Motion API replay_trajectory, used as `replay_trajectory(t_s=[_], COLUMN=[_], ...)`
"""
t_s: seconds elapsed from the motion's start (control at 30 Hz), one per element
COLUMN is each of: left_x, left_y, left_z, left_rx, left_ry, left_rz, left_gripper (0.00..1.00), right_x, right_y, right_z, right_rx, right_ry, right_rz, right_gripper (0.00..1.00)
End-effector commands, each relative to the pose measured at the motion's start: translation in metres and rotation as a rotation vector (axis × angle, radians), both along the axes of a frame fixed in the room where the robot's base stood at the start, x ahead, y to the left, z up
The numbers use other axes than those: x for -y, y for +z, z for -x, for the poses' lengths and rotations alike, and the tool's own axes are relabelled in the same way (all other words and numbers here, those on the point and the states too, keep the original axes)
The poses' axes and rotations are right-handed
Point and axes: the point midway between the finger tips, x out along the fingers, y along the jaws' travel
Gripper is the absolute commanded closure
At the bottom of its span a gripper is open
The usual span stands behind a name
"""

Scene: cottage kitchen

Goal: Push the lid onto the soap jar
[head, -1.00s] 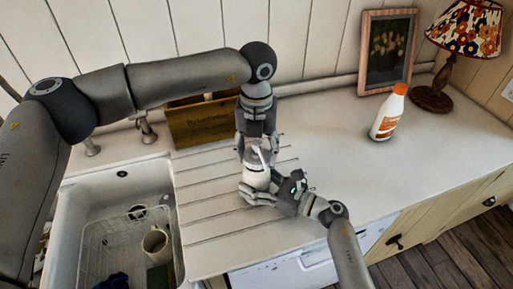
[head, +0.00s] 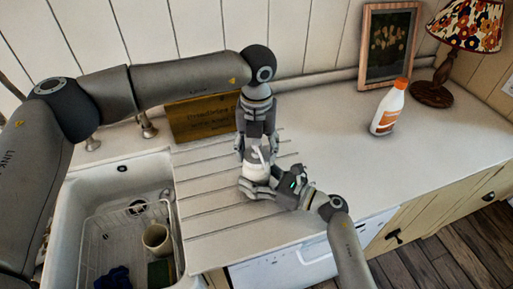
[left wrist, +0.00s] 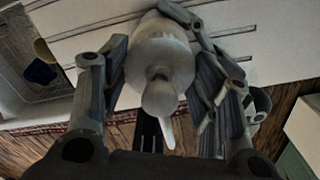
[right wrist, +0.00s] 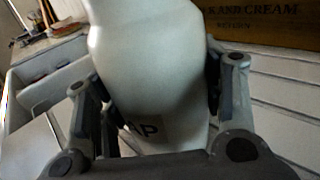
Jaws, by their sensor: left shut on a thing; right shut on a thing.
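The soap jar (head: 255,172) is a pale white container standing upright on the ribbed drainboard. In the right wrist view the jar (right wrist: 150,60) fills the middle, with a dark "AP" label part low on it. My right gripper (head: 258,188) is shut on the jar's body from the front right. The lid (left wrist: 160,92) is a pale pump top with a thin spout, above the jar. My left gripper (head: 255,153) points down from above and is shut on the lid. The fingers hide much of the joint, so I cannot tell whether the lid is fully seated.
The sink (head: 62,235) with a wire rack and a mug (head: 156,238) is at the left. A wooden crate (head: 205,118) stands behind the drainboard. An orange-capped white bottle (head: 387,112), a picture frame (head: 388,47) and a lamp (head: 433,92) are at the right. The worktop between is clear.

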Motion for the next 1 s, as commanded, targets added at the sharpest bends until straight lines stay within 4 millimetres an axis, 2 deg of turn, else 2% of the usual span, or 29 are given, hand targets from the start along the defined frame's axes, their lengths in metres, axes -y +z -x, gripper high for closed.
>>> replay_trajectory(t_s=[0.67,0.7,0.87,1.0], left_x=[0.0,0.0,0.0,0.0], left_y=[-0.013,-0.013,-0.013,-0.013], left_z=[0.0,0.0,0.0,0.0], left_rx=[0.0,0.0,0.0,0.0], left_ry=[0.0,0.0,0.0,0.0], left_rz=[0.0,0.0,0.0,0.0], left_gripper=[0.65,0.4,0.19,0.19], right_x=[0.0,0.0,0.0,0.0], right_y=[-0.001,-0.001,-0.001,-0.001], right_z=[0.001,0.001,0.001,0.001], right_rx=[-0.003,-0.003,-0.003,-0.004], right_ry=[0.001,0.001,0.001,0.001], right_rz=[0.001,0.001,0.001,0.0], right_gripper=[0.81,0.81,0.81,0.81])
